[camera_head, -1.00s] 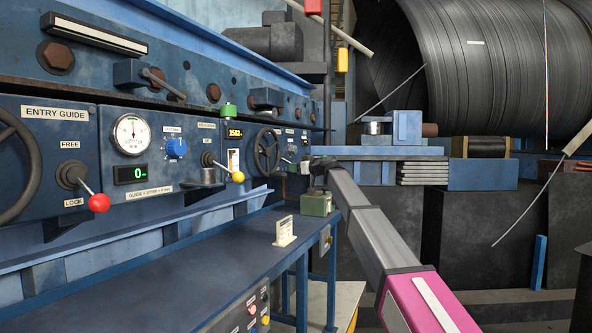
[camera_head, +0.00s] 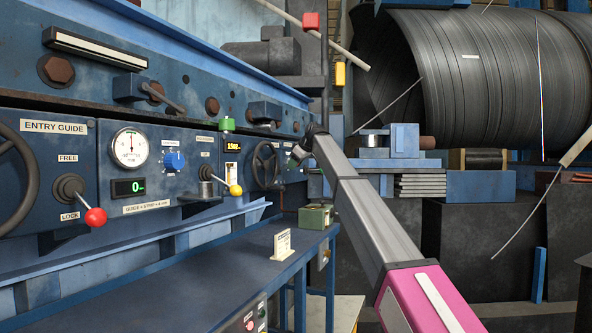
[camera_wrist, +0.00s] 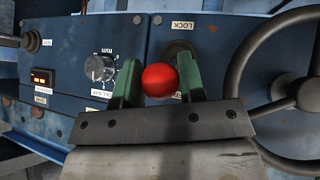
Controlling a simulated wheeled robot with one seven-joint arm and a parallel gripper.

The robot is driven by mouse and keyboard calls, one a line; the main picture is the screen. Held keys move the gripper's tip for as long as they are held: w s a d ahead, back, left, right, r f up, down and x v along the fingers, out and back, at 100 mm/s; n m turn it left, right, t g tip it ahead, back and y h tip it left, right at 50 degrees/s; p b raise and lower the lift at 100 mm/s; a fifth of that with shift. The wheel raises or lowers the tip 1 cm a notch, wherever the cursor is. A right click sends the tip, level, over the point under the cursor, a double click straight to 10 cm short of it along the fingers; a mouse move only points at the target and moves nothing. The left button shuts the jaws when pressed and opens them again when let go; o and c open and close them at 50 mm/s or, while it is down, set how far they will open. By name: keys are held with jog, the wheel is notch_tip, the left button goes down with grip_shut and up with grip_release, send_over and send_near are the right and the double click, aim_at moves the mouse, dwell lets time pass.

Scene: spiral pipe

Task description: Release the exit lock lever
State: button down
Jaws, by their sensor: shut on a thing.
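The exit lock lever shows in the wrist view as a round red knob (camera_wrist: 160,80) below a LOCK label (camera_wrist: 182,26). My gripper (camera_wrist: 158,82) has its green fingers closed around the knob, one on each side. The lever's shaft is mostly hidden behind the knob and a finger. In the head view my gripper (camera_head: 300,152) is at the far end of the blue panel, right of the small exit handwheel (camera_head: 265,165). The lever is hidden there by the gripper and too small to make out.
A large handwheel (camera_wrist: 285,92) is close beside my gripper in the wrist view, with a black dial (camera_wrist: 100,67) on the other side. The nearer entry lever has its own red knob (camera_head: 95,217). A green box (camera_head: 316,215) stands on the bench (camera_head: 200,285) below.

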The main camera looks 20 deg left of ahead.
jog(key=shift+a+r, duration=0.3)
jog(key=shift+r, duration=0.35)
jog(key=shift+w, duration=0.1)
jog(key=c, duration=0.7)
grip_release()
jog(key=shift+c, duration=0.2)
jog(key=v, duration=1)
jog(key=shift+s+d+r, duration=0.15)
jog(key=shift+s+r, duration=0.05)
jog(key=shift+r, duration=0.15)
